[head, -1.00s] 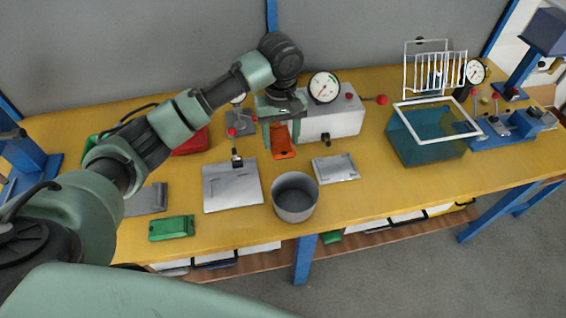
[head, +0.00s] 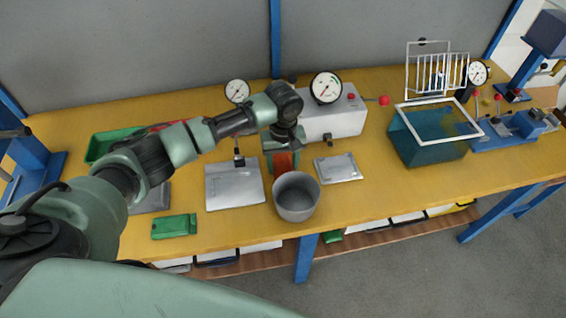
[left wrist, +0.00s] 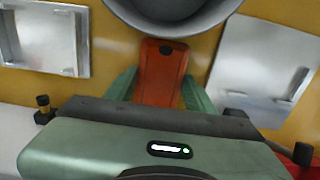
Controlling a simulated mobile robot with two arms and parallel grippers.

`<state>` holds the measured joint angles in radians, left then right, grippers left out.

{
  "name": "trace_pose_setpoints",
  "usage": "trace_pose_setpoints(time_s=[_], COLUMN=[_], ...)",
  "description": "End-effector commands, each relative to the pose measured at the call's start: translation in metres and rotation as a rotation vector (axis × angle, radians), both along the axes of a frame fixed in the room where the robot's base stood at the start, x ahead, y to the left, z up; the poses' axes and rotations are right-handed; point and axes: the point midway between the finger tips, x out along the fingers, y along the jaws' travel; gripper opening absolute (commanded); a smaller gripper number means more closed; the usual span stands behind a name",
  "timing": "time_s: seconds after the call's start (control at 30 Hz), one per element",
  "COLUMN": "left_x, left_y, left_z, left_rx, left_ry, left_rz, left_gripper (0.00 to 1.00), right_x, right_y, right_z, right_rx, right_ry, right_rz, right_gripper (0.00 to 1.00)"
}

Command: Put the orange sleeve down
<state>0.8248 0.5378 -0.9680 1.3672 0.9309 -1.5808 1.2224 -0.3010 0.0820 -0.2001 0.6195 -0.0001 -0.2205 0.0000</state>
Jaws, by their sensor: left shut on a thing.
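The orange sleeve (left wrist: 161,72) is a flat orange-red piece with a dark hole near its end. My left gripper (left wrist: 160,88) is shut on it, with a green finger on each side. In the head view my left gripper (head: 283,158) points down at the table just behind the grey bucket, and the sleeve (head: 284,161) shows between its fingers. The sleeve's far end lies close to the bucket's rim in the left wrist view. I cannot tell whether the sleeve touches the table. My right gripper is not in view.
The grey bucket (head: 297,204) stands right in front of the sleeve. A grey metal plate (head: 234,192) lies to its left and a small silver tray (head: 339,168) to its right. A white gauge box (head: 336,120) stands behind. A green block (head: 174,226) lies at the front left.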

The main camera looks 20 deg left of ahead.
Motion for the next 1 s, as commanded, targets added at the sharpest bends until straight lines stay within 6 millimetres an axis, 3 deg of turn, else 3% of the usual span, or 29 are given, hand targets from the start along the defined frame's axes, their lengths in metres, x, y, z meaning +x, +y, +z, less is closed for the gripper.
trace_pose_setpoints(time_s=[0.1, 0.13, 0.2, 0.63, 1.0], left_x=[0.0, 0.0, 0.0, 0.001, 0.002], left_y=[0.0, 0.0, 0.0, -0.001, -0.001], left_z=[-0.002, -0.003, -0.003, 0.007, 0.081], left_rx=[-0.001, 0.0, 0.0, -0.002, -0.002], left_ry=[0.001, 0.001, 0.0, -0.003, -0.005], left_rz=[0.0, 0.0, 0.0, 0.0, 0.0], left_gripper=[0.13, 0.59, 0.76, 0.76, 0.76], right_x=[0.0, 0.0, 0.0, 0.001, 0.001], right_y=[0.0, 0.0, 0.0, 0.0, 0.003], right_z=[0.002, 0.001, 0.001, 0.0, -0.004], right_rx=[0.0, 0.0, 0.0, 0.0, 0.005], right_ry=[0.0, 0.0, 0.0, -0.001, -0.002], right_rz=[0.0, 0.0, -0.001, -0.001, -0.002], right_gripper=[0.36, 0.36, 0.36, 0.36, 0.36])
